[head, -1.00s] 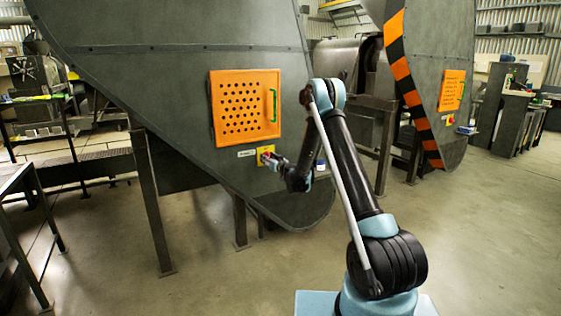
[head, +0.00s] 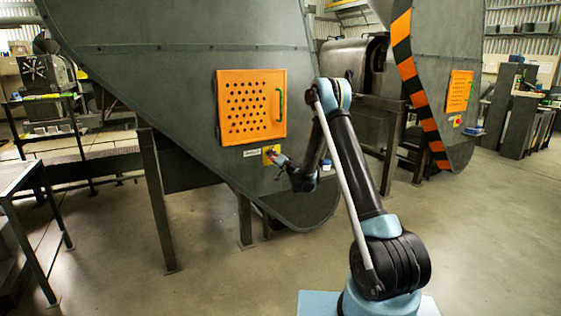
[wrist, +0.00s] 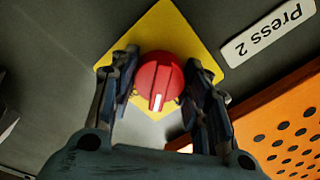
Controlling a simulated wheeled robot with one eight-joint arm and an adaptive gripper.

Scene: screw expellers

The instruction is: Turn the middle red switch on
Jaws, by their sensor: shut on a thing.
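The red switch (wrist: 161,80) is a round knob on a yellow plate (wrist: 163,20). Its white mark points down in the wrist view. A label beside it reads "Press 2" (wrist: 266,33). My gripper (wrist: 160,65) has one finger on each side of the knob and is shut on it. In the head view, my gripper (head: 280,161) is at the yellow plate (head: 267,152), below an orange perforated panel (head: 251,107) on the grey machine. The knob is largely hidden there.
A second grey machine with a black-and-orange striped edge (head: 417,88) stands to the right, with its own orange panel (head: 460,91). Grey metal legs (head: 157,200) hold up the near machine. A metal table (head: 22,178) is at left. The floor around my base is open.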

